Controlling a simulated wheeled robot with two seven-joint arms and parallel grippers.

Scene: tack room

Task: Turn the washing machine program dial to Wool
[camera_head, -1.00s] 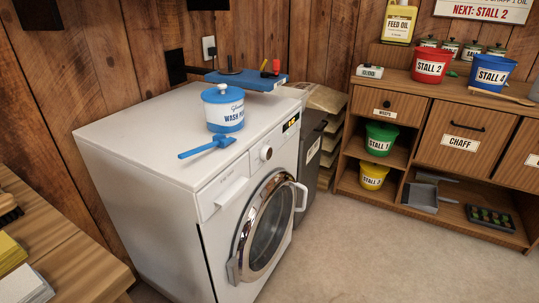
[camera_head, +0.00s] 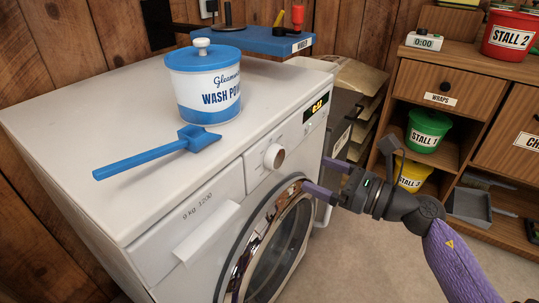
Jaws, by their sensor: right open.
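The white washing machine (camera_head: 95,110) stands at left and centre, its front turned to the right. Its round program dial (camera_head: 274,156) is a pale knob on the front panel, left of a small lit display (camera_head: 316,107). I cannot read program names or tell where the dial points. My right gripper (camera_head: 313,176) is open, with two purple-tipped fingers apart and nothing between them. It is right of and a little below the dial, in front of the door (camera_head: 285,245), not on the dial. My left gripper is not in view.
A wash powder tub (camera_head: 205,88) and a blue scoop (camera_head: 155,153) sit on the machine's top. A blue shelf (camera_head: 262,40) is behind. A wooden cabinet (camera_head: 452,78) with coloured buckets stands at right. Floor (camera_head: 380,240) is clear before the machine.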

